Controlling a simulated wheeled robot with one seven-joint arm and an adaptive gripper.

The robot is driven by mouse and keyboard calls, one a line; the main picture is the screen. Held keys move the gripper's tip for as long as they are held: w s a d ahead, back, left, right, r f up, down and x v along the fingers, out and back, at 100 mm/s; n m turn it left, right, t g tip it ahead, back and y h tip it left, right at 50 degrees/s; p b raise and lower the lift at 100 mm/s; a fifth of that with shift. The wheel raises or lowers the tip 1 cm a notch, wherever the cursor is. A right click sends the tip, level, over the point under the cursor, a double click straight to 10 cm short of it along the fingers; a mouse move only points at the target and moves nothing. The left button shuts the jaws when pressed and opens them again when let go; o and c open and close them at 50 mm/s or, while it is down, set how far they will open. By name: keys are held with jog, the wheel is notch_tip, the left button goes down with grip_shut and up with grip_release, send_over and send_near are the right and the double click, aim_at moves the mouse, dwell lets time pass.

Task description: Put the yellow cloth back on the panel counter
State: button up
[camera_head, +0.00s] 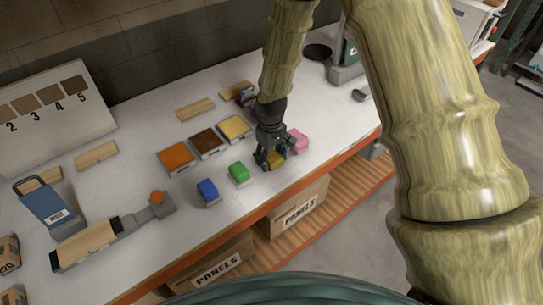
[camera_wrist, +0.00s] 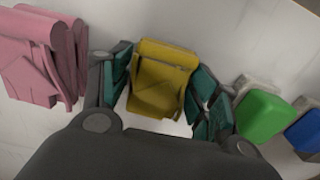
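The yellow cloth (camera_head: 275,160) is a small folded block low over or on the white counter (camera_head: 330,130), near its front edge. In the wrist view the yellow cloth (camera_wrist: 163,80) lies between the two teal-padded fingers of my gripper (camera_wrist: 165,85). A finger is close along each side of it. I cannot tell whether both pads press on it, or whether its underside rests on the counter. In the head view my gripper (camera_head: 270,156) reaches down over the cloth and hides part of it.
The pink cloth (camera_head: 298,141) is close beside my gripper, with green (camera_head: 238,173) and blue (camera_head: 208,191) cloths on the other side. Orange (camera_head: 176,157), brown (camera_head: 207,143) and yellow (camera_head: 234,128) trays stand behind. A numbered panel (camera_head: 55,110) leans at the back left.

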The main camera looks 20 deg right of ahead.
aim_at(271, 156)
jog(key=shift+o, duration=0.2)
notch_tip(271, 156, up, 12)
jog(key=b, duration=0.4)
jog(key=shift+r, duration=0.15)
dwell(0.6)
jog(key=shift+c, duration=0.2)
dwell(1.1)
